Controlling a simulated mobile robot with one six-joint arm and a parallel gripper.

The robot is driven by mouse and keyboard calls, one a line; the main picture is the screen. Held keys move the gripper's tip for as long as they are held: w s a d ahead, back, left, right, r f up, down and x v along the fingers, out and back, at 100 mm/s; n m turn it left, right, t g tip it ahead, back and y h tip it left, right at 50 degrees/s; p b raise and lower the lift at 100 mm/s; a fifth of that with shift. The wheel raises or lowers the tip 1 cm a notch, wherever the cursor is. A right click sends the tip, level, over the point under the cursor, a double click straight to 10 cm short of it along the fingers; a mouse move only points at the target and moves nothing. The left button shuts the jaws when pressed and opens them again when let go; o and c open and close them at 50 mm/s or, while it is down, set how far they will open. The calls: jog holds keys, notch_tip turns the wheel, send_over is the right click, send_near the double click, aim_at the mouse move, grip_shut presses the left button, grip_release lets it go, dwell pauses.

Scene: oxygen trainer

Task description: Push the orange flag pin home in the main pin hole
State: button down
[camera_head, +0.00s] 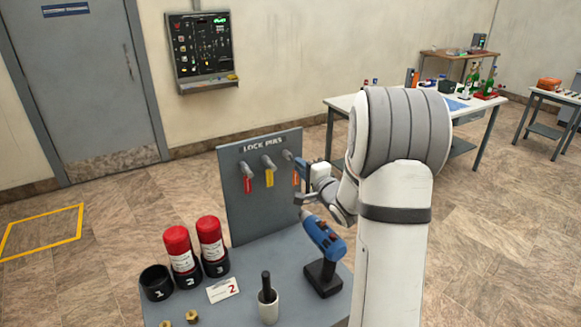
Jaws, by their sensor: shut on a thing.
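A grey upright panel (240,215) labelled LOCK PINS carries a row of pegs with hanging flags. The orange flag pin (295,178) is at the rightmost peg of the row, with its flag hanging down. My gripper (303,180) is at this pin, to its right, and is shut on it. The fingers and my wrist hide part of the pin. How deep it sits cannot be told. The main pin hole cannot be made out.
A red flag (247,185) and a yellow flag (270,178) hang close on the left. A blue drill (323,240) stands below my wrist. Red canisters (178,250), a black cup (156,281) and a white holder (268,307) share the bench.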

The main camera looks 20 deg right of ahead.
jog(key=shift+s+d, duration=0.15)
jog(key=shift+s, duration=0.65)
jog(key=shift+s+d, duration=0.15)
jog(key=shift+s, duration=0.65)
